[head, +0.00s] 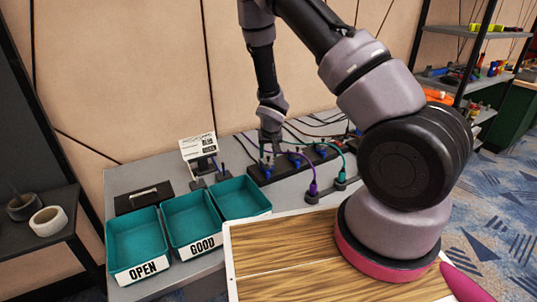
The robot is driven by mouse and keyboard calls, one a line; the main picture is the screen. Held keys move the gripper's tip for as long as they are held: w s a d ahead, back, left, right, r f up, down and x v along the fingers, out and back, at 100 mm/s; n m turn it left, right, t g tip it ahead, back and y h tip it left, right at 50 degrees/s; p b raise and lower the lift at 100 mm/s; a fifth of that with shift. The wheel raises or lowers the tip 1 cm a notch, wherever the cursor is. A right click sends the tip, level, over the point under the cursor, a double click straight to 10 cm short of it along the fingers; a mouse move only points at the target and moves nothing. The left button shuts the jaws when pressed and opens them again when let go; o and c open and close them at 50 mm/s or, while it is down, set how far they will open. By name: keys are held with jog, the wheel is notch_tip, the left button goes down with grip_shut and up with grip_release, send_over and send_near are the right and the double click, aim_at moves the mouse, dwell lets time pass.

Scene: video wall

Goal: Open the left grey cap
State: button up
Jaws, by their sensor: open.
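A long black block (283,171) with blue connectors (295,161) stands on the grey table in the middle of the head view. My gripper (271,149) points down over the left part of this block, close to it. It is open, and I see nothing held in it. I cannot make out the left grey cap; parts of the block's left side are small and partly covered by my gripper.
A purple plug (313,187) and a green plug (342,175) with their cables stand in front of the block. Teal bins labelled OPEN (136,248) and GOOD (192,222), plus another teal bin (240,198), stand left. A small screen (198,146) is behind them.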

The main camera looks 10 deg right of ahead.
jog(key=shift+w+f, duration=0.1)
jog(key=shift+f, duration=0.15)
grip_shut()
